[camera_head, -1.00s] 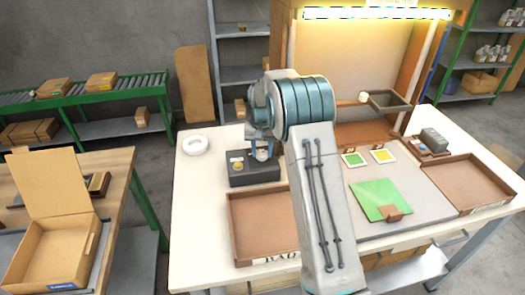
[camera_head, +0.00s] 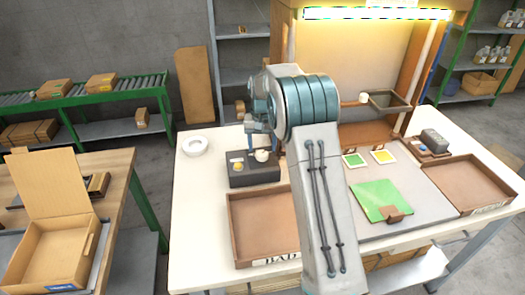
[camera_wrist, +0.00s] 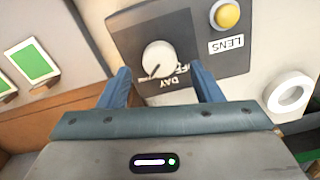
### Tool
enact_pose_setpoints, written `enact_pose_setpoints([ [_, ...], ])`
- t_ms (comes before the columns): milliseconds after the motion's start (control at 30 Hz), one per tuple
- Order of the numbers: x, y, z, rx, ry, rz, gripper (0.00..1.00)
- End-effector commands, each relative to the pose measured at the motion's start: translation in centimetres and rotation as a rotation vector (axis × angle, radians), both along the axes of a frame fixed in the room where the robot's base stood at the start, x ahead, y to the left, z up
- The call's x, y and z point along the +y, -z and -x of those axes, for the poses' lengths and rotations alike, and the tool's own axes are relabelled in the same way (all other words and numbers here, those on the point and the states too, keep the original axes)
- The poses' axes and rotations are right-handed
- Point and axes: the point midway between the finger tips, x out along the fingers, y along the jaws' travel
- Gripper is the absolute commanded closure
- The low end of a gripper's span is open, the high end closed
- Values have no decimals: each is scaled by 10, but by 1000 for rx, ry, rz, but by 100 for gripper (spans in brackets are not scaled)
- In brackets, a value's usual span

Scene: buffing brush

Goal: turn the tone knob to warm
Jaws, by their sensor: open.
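The white tone knob (camera_wrist: 158,60) sits on a dark control box (camera_wrist: 124,38), which also shows in the head view (camera_head: 252,178). The knob's dark pointer line aims to the lower left in the wrist view, towards a small label I cannot read clearly. An upside-down DAY label lies to the right of that. My gripper (camera_wrist: 160,72) is open, with blue fingers to either side of the knob in the picture. The knob appears uncovered and free of the fingers. In the head view the knob (camera_head: 262,155) shows below my wrist. The lamp (camera_head: 378,13) glows yellow.
A yellow button (camera_wrist: 227,15) with a LENS label shares the box. A white ring (camera_head: 195,146) lies left of the box. A brown tray (camera_head: 262,226) stands in front.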

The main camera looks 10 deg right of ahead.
Motion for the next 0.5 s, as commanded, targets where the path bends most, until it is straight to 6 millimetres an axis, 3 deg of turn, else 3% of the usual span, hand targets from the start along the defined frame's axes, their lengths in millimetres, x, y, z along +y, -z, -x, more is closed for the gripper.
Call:
enact_pose_setpoints([
  [300,0,-73,-1,-4,0,0,41],
  [500,0,-101,-1,-3,0,1,41],
])
